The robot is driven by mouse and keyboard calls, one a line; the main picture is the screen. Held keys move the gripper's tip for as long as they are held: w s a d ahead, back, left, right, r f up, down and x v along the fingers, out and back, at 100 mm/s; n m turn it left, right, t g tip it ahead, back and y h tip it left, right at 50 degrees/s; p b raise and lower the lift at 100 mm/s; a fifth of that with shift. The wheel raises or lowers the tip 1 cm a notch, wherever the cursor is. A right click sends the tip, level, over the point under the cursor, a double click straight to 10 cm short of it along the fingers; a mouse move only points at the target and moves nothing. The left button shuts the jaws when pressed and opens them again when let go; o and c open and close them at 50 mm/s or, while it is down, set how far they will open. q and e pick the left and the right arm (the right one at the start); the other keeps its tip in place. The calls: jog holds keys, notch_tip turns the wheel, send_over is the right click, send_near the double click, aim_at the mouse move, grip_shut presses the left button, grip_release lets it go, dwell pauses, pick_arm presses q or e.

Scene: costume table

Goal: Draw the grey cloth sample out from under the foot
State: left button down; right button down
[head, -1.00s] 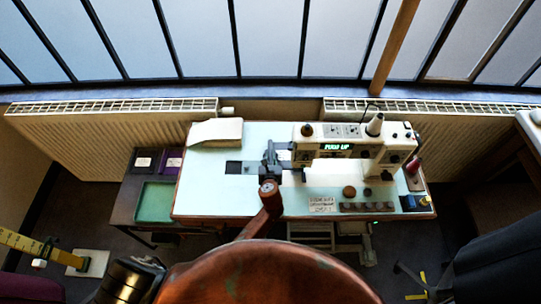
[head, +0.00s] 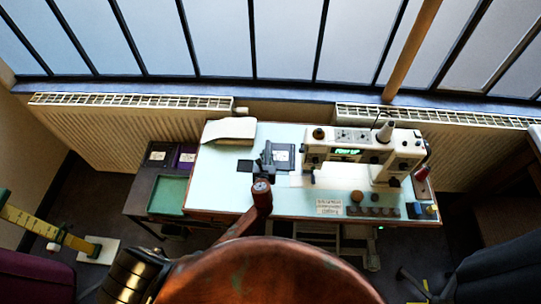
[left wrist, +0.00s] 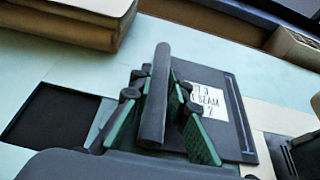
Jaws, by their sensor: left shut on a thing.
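The grey cloth sample (head: 284,152) is a flat dark panel with a white label, lying on the pale table left of the sewing machine (head: 350,147). In the left wrist view the sample (left wrist: 238,125) has a dark grey bar (left wrist: 156,95) standing along its left side. My left gripper (head: 266,158) is shut on this bar; its green-sided fingers (left wrist: 158,108) are on either side of it. A bare gap shows between the sample and the machine head. The foot is too small to make out clearly. My right gripper is out of view.
A dark square (left wrist: 50,118) lies on the table left of the gripper. A folded cream cloth stack (head: 229,130) is behind it. Small spools and a printed card (head: 328,206) stand at the front right. A green tray (head: 167,194) is on the side table.

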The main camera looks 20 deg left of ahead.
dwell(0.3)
pick_arm(q)
jog(key=c, duration=1.8)
grip_release()
jog(key=shift+o, duration=0.2)
jog(key=v, duration=1.2)
jog(key=shift+a+r, duration=0.1)
